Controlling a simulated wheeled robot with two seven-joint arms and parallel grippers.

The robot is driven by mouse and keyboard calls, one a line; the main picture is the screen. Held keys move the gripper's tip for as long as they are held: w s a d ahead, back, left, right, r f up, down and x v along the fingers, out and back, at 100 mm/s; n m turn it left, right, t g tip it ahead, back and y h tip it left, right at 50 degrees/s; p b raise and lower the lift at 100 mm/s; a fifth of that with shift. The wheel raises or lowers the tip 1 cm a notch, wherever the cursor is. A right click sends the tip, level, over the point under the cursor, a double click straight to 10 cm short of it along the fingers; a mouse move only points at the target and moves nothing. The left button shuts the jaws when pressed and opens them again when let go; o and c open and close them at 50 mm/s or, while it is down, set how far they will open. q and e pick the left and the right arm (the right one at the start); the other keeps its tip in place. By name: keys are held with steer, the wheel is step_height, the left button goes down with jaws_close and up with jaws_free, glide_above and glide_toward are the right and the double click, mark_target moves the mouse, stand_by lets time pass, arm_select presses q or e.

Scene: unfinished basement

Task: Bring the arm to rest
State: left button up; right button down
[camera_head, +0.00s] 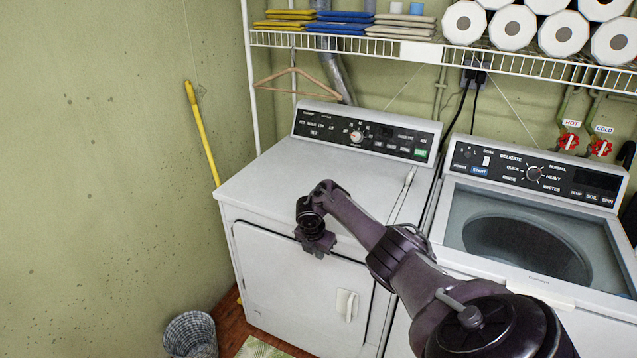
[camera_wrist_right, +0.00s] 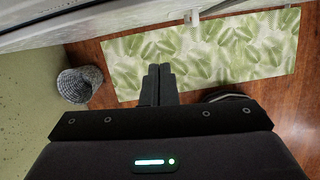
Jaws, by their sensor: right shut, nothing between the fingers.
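My right arm (camera_head: 400,262) reaches in from the lower right of the head view, in front of the washer and dryer. My right gripper (camera_head: 316,248) hangs pointing down at the dryer's front, near its top edge. In the wrist view my right gripper (camera_wrist_right: 159,72) has its two fingers together, with nothing between them. Below it is the floor with a leaf-patterned mat (camera_wrist_right: 215,50). The left gripper is in neither view.
The white dryer (camera_head: 265,190) stands close behind the gripper. The washer (camera_head: 610,235) is to its right. A wicker basket (camera_head: 190,335) stands on the floor at lower left. A wire shelf (camera_head: 400,48) with towels and paper rolls hangs above. A yellow pole (camera_head: 203,135) leans on the wall.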

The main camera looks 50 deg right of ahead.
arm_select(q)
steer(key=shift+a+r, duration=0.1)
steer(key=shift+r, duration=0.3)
arm_select(e)
steer(key=shift+a+r, duration=0.1)
steer(key=shift+r, duration=0.25)
steer(key=shift+f, duration=0.1)
